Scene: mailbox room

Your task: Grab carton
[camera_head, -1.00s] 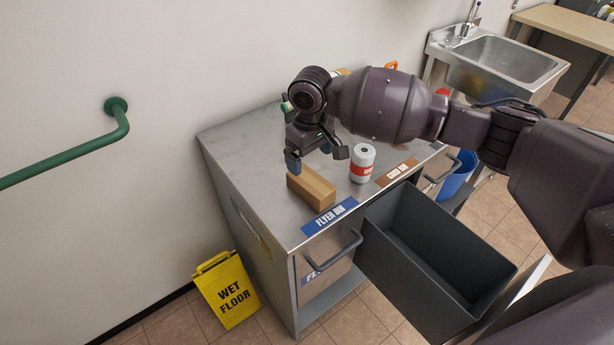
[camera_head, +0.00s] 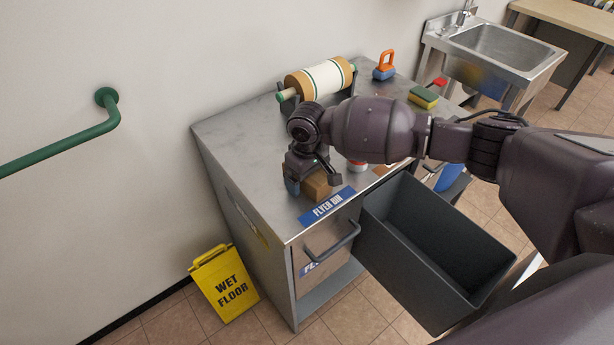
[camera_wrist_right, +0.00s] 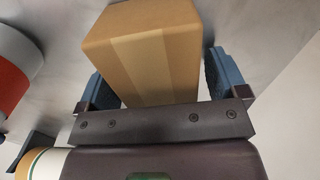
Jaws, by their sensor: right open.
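The brown carton (camera_head: 317,187) lies on the metal cabinet top near its front edge, mostly hidden behind my right gripper (camera_head: 312,188) in the head view. In the right wrist view the carton (camera_wrist_right: 148,50) sits between the two blue finger pads of the right gripper (camera_wrist_right: 160,88), with a visible gap on its right side. The right gripper is open and down around the carton. My left gripper is not in view.
A paper roller (camera_head: 318,80), an orange-handled tool (camera_head: 385,65) and a sponge (camera_head: 423,97) are at the back. A wet floor sign (camera_head: 224,285) stands on the floor.

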